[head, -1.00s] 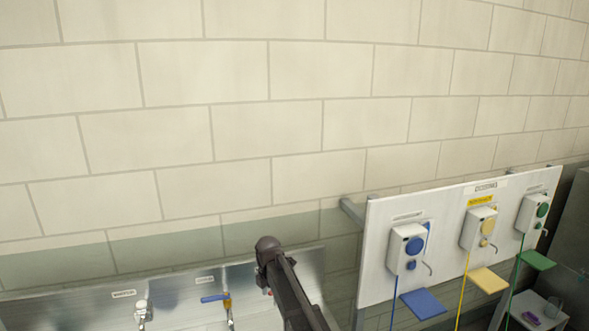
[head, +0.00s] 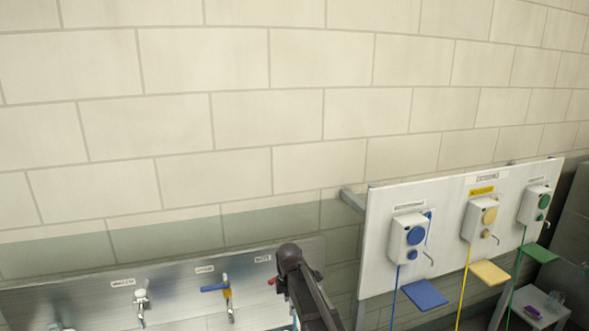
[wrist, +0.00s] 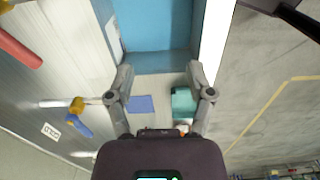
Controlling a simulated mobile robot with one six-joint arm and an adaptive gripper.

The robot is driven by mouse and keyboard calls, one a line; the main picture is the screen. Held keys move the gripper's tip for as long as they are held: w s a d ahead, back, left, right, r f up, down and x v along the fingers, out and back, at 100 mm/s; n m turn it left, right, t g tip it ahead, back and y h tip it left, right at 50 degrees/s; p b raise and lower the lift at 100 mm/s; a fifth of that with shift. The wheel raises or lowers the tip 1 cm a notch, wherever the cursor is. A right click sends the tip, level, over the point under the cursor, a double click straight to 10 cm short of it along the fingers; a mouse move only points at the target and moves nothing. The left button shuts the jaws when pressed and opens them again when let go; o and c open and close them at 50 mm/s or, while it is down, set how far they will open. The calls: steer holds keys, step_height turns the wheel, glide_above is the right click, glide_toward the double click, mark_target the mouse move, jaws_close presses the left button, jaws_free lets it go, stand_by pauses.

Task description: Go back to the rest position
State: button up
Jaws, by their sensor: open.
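My gripper (wrist: 160,95) is open in the wrist view, its two fingers spread apart with nothing between them that it holds. Beyond the fingers the wrist view shows a blue surface (wrist: 158,25), a small blue patch (wrist: 140,104) and a teal block (wrist: 184,102). In the head view my dark arm rises at the bottom middle, in front of the metal panel with taps; the gripper itself does not show there.
A metal back panel (head: 180,272) carries a blue-handled tap (head: 216,288) and another tap (head: 141,296). At right, a white board (head: 385,270) holds dispensers with a blue shelf (head: 425,294), a yellow shelf (head: 489,272) and a green one (head: 540,253). A small white table (head: 545,304) stands far right.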

steer(key=s+d+f+m+b, duration=1.6)
steer(key=s+d+f+m, duration=0.1)
steer(key=m, duration=0.4)
steer(key=shift+s+d, duration=0.8)
steer(key=shift+s, duration=0.2)
stand_by(4.9)
